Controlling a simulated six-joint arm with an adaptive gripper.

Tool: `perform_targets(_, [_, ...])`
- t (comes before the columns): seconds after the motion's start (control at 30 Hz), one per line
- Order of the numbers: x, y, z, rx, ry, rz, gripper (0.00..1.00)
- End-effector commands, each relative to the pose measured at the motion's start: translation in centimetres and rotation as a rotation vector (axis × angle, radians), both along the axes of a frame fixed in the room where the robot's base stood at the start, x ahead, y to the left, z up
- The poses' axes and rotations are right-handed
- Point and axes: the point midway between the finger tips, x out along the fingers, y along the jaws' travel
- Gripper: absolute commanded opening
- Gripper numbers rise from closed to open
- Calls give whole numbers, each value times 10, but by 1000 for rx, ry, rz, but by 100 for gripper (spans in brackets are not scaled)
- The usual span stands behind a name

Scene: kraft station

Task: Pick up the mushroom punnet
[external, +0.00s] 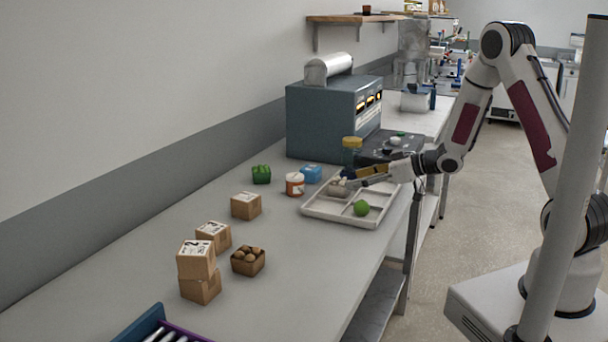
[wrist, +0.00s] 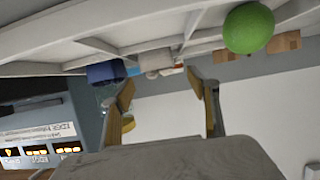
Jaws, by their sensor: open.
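The mushroom punnet (external: 248,261), a small brown carton with several round tan mushrooms in it, stands on the grey bench in the external view, right of the stacked cardboard boxes. My gripper (external: 358,176) is over the far part of the white divided tray (external: 318,212), well behind and to the right of the punnet. Its two fingers stand apart in the wrist view (wrist: 163,92), with nothing seen held between them. I cannot make out the punnet in the wrist view.
A green ball (external: 361,208) lies in the tray. A white and orange tub (external: 295,184), blue box (external: 311,173) and green pepper-like item (external: 261,174) stand behind it. Cardboard boxes (external: 246,205) stand near the punnet. The bench right of the punnet is clear.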

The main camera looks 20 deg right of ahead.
Motion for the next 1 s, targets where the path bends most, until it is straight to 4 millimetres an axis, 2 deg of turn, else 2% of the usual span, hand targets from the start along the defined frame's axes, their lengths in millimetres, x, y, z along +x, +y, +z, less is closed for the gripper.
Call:
perform_targets(0.13, [7, 7, -4, 1, -1, 0, 60])
perform_targets(0.63, [11, 11, -7, -1, 1, 0, 60])
perform_targets(1.0, [36, 34, -21, 0, 1, 1, 60])
